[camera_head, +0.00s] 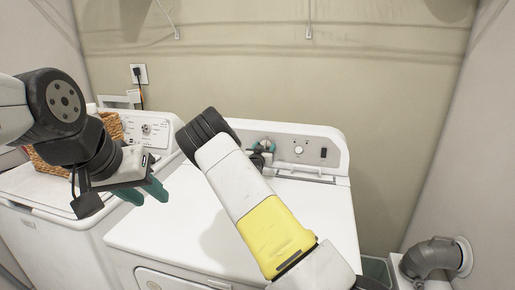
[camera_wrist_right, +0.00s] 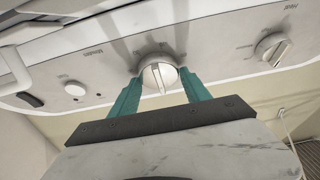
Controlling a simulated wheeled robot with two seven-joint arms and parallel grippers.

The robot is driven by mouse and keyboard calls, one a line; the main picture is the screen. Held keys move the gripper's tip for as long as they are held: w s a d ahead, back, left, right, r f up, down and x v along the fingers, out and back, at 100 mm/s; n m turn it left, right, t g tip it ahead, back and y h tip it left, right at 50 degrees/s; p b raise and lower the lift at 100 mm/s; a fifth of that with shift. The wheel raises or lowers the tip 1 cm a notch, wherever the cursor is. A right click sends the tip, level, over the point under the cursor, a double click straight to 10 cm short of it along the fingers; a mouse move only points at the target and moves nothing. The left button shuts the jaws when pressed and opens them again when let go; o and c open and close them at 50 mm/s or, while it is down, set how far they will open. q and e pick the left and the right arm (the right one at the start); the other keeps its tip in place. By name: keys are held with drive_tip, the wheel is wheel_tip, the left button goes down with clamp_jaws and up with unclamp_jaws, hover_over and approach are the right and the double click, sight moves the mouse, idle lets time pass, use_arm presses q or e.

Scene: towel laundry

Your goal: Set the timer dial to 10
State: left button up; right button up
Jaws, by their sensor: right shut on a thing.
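The timer dial (camera_wrist_right: 157,75) is a round white knob with a raised ridge on the dryer's control panel. In the right wrist view it sits between the teal fingertips of my right gripper (camera_wrist_right: 160,82), which is shut on its sides. The number it points at is not legible. In the head view my right gripper (camera_head: 263,147) is at the panel, largely behind my own forearm, and the dial is mostly hidden. My left gripper (camera_head: 146,191) has its teal fingers apart and empty, above the gap between the two machines.
The white dryer (camera_head: 160,235) has a clear top. Its panel also has a heat knob (camera_wrist_right: 272,48), a small white button (camera_wrist_right: 75,88) and a dark switch (camera_wrist_right: 30,99). A washer (camera_head: 40,205) stands left with a wicker basket (camera_head: 108,125). A duct pipe (camera_head: 432,258) is right.

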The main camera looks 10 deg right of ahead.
drive_tip(key=shift+m, duration=0.3)
drive_tip(key=m+g+h, duration=0.1)
drive_tip(key=m, duration=0.2)
drive_tip(key=m+h, duration=0.1)
drive_tip(key=m, duration=0.1)
drive_tip(key=shift+m+g+h, duration=0.3)
drive_tip(key=shift+m+g, duration=0.1)
drive_tip(key=m+g, duration=0.1)
drive_tip(key=m, duration=0.2)
drive_tip(key=m+g+h, duration=0.1)
drive_tip(key=m, duration=0.1)
drive_tip(key=shift+a+m+g, duration=0.1)
drive_tip(key=shift+m+g, duration=0.2)
drive_tip(key=shift+m, duration=0.4)
drive_tip(key=o, duration=1.4)
drive_tip(key=shift+c, duration=0.2)
drive_tip(key=v, duration=0.7)
drive_tip(key=shift+s+a, duration=0.25)
drive_tip(key=shift+a, duration=0.1)
